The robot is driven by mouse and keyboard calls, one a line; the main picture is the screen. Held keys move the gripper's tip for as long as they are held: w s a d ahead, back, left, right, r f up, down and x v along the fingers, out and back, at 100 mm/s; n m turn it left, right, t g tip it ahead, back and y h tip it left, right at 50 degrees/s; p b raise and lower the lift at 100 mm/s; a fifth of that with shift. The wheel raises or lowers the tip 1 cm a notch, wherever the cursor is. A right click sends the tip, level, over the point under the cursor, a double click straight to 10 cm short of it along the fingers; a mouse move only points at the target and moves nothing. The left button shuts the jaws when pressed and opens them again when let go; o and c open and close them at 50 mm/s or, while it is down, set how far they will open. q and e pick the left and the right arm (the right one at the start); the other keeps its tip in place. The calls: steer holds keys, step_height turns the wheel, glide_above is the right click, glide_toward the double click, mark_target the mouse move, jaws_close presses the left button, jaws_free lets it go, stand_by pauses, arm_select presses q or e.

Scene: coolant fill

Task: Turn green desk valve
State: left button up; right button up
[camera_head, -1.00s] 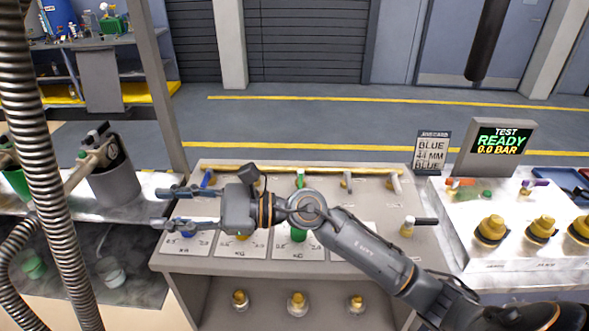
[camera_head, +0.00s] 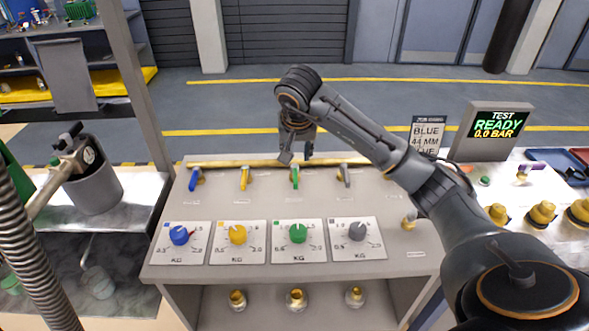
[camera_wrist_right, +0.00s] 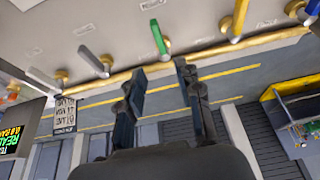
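The green desk valve (camera_head: 295,177) is a small green lever on a brass fitting at the back of the desk panel, between a yellow lever (camera_head: 244,178) and a grey lever (camera_head: 345,174). My right gripper (camera_head: 296,158) points down just behind and above it. In the right wrist view the two fingers (camera_wrist_right: 160,68) are apart and empty, and the green lever (camera_wrist_right: 158,38) lies beyond the tips, roughly in line with the gap. I cannot tell whether they touch. My left gripper is not in view.
A blue lever (camera_head: 194,179) stands at the left of the row. Blue, yellow, green (camera_head: 297,233) and grey dials sit on white KG plates at the front. A yellow pipe (camera_wrist_right: 90,92) runs along the back edge. A display (camera_head: 494,133) reads READY 0.0 BAR.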

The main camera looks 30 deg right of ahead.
mark_target(295, 174)
steer(key=p+x, duration=0.2)
steer(key=x, duration=0.9)
steer(key=shift+r, duration=0.1)
jaws_close()
